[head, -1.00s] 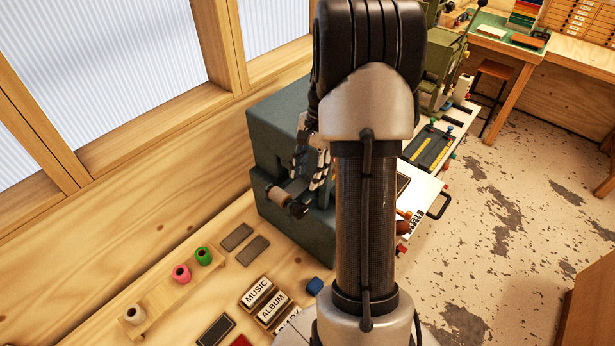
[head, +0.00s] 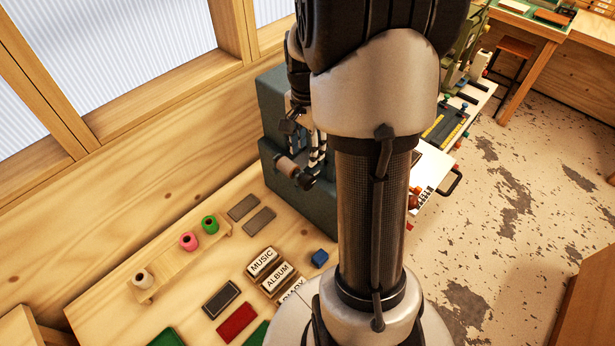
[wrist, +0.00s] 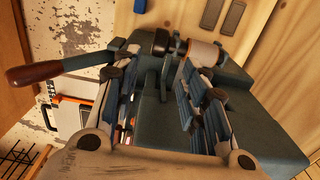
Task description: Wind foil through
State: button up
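A copper-and-pale foil roll (head: 287,168) sits on the left side of a dark teal machine (head: 275,103), with a black knob (head: 305,181) at its end. In the wrist view the roll (wrist: 205,53) and the knob (wrist: 160,42) lie just beyond my fingertips. My gripper (wrist: 158,66) is open, its two fingers spread wide with nothing between them. The right finger overlaps the roll in that view; I cannot tell whether it touches. In the head view my gripper (head: 308,146) hangs beside the machine near the roll, partly hidden by my arm.
A lever with a wooden handle (wrist: 35,73) sticks out left in the wrist view. White, pink (head: 188,241) and green (head: 209,224) spools stand on a wooden rack. Label blocks (head: 277,275), a blue block (head: 320,258) and flat coloured pieces lie on the bench.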

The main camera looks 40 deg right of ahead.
aim_at(308, 177)
notch_tip(308, 177, down, 12)
jog(key=shift+r+b, duration=0.1)
jog(key=shift+b, duration=0.25)
grip_shut()
dwell(0.5)
